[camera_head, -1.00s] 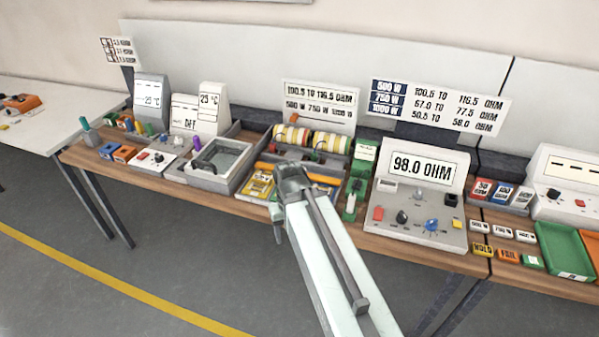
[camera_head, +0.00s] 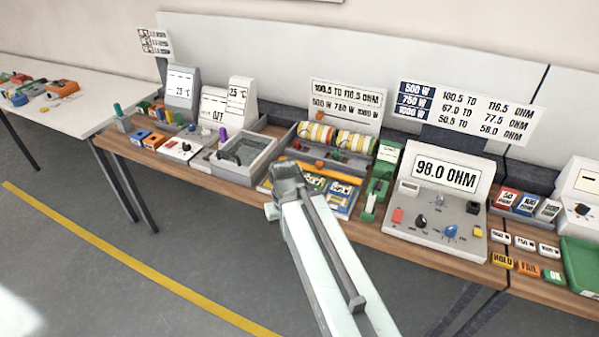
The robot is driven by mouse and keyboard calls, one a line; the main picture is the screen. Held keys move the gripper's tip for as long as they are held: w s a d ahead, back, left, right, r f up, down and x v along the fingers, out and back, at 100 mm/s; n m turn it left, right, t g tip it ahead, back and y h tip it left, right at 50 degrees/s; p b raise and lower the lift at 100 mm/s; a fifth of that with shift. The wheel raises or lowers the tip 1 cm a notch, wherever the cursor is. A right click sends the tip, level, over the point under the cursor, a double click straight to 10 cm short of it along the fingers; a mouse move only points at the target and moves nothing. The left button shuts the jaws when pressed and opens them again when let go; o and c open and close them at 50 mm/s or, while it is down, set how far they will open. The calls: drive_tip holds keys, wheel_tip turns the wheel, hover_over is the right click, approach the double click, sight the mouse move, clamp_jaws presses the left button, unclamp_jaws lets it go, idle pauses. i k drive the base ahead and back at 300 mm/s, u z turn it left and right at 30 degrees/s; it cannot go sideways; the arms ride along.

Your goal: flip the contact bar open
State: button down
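An orange bar (camera_head: 333,172), which looks like the contact bar, lies across a low fixture on the bench, in front of the yellow-striped rolls. Yellow and blue parts (camera_head: 341,194) show below it. I cannot tell whether the bar is latched. My gripper (camera_head: 280,200) is at the end of my pale arm, at the front left of this fixture in the picture, and covers part of it. Its fingers are seen from behind and are too small and hidden to read. Whether it touches anything is unclear.
A grey open basin (camera_head: 262,150) stands left of the fixture. A green clamp-like device (camera_head: 369,205) and a meter reading 98.0 OHM (camera_head: 447,175) stand to the right. Striped rolls (camera_head: 336,138) sit behind. Open floor lies in front of the bench.

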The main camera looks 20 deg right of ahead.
sight(318, 170)
drive_tip(key=u, duration=2.1)
drive_tip(key=k, duration=1.2)
drive_tip(key=z, duration=0.6)
drive_tip(key=i, duration=1)
drive_tip(key=u, duration=0.05)
